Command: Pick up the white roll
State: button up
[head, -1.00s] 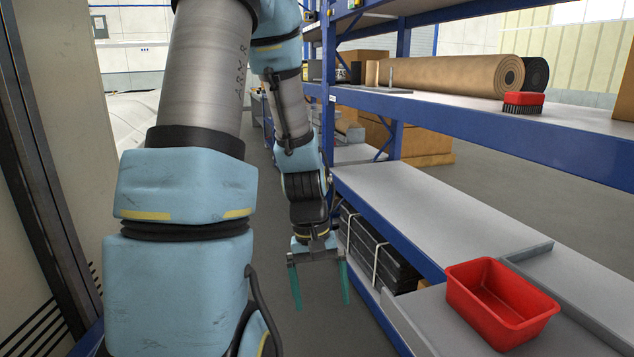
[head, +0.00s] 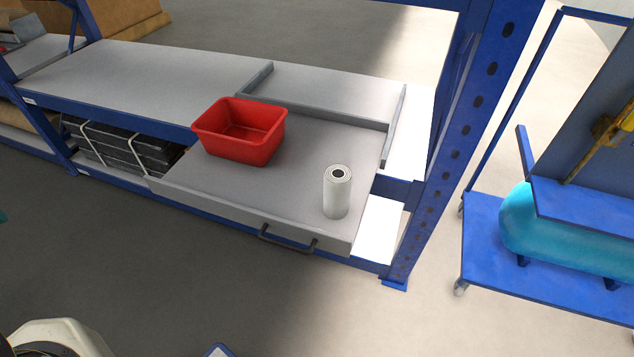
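The white roll (head: 337,193) stands upright in the head view, with a dark core hole at its top. It rests on a grey pull-out tray (head: 290,190) of the blue shelf, near the tray's front right corner. It stands apart from the red bin.
A red bin (head: 240,131) stands on the tray, left of the roll. The tray has low grey walls and a front handle (head: 287,240). A blue shelf post (head: 455,150) rises on the right. Beyond it is a blue cart (head: 540,262) with a turquoise cylinder (head: 560,232).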

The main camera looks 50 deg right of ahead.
aim_at(337, 184)
jog(key=k+l+u, duration=0.15)
jog(key=u, duration=0.25)
jog(key=k+l+u, duration=0.1)
jog(key=u, duration=0.25)
jog(key=k+l+u, duration=0.25)
jog(key=k, duration=0.45)
jog(key=k+u, duration=0.25)
jog(key=k, duration=1.05)
